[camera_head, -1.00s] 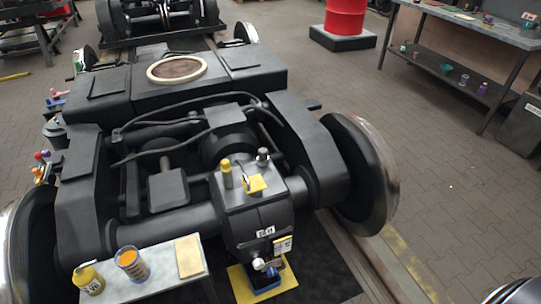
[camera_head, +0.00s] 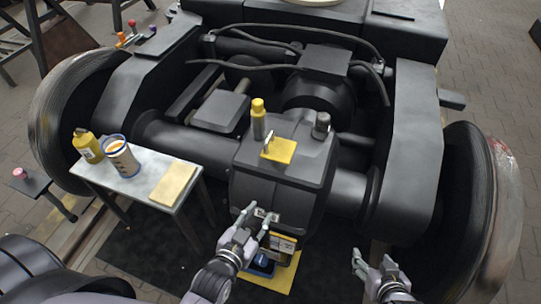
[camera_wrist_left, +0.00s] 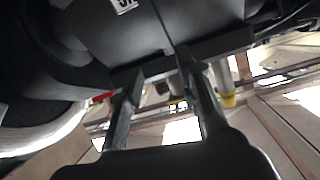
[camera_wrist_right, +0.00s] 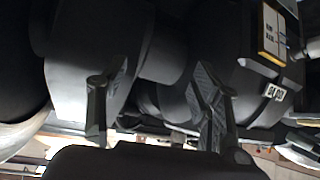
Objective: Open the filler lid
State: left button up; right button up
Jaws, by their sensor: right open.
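The yellow filler lid (camera_head: 279,149) lies on top of the dark gearbox housing (camera_head: 283,185), with a small upright grey piece at its left edge. It looks closed. A yellow-topped cylinder (camera_head: 259,120) and a grey cap (camera_head: 321,126) stand on the housing beside it. My left gripper (camera_head: 258,216) is open and empty in front of the housing, below the lid. Its spread fingers show in the left wrist view (camera_wrist_left: 163,88). My right gripper (camera_head: 372,267) is open and empty, low and to the right of the housing; it also shows in the right wrist view (camera_wrist_right: 155,95).
A small side table (camera_head: 150,172) at the left holds a yellow bottle (camera_head: 88,147), an orange-topped can (camera_head: 121,157) and a tan pad (camera_head: 173,184). Wheels (camera_head: 497,200) flank the frame. A blue container (camera_head: 262,264) on a yellow mat (camera_head: 287,276) sits below the housing.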

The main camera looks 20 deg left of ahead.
pick_arm(q)
jog(key=a+r+t+b, duration=0.3)
jog(key=r+t+b, duration=0.1)
jog(key=r, duration=0.7)
jog(key=b, duration=0.2)
send_near(265, 146)
jog(key=shift+y, duration=0.4)
jog(key=w, duration=0.4)
jog(key=shift+w+d+r, duration=0.1)
jog(key=shift+w+d, duration=0.2)
jog(key=shift+w, duration=0.05)
jog(key=w+b, duration=0.1)
jog(key=w, duration=0.6)
jog(key=shift+w+d, duration=0.1)
jog(key=shift+w, duration=0.5)
pick_arm(e)
jog(key=w+a+r+t+y, duration=0.1)
jog(key=r+t, duration=0.4)
jog(key=r, duration=0.6)
jog(key=w+a+r+t+y, duration=0.2)
jog(key=r+t, duration=0.4)
jog(key=r, duration=0.6)
jog(key=shift+w+a+r, duration=0.2)
jog(key=shift+w+a, duration=0.05)
jog(key=shift+w, duration=0.25)
pick_arm(q)
jog(key=shift+c, duration=0.5)
grip_shut()
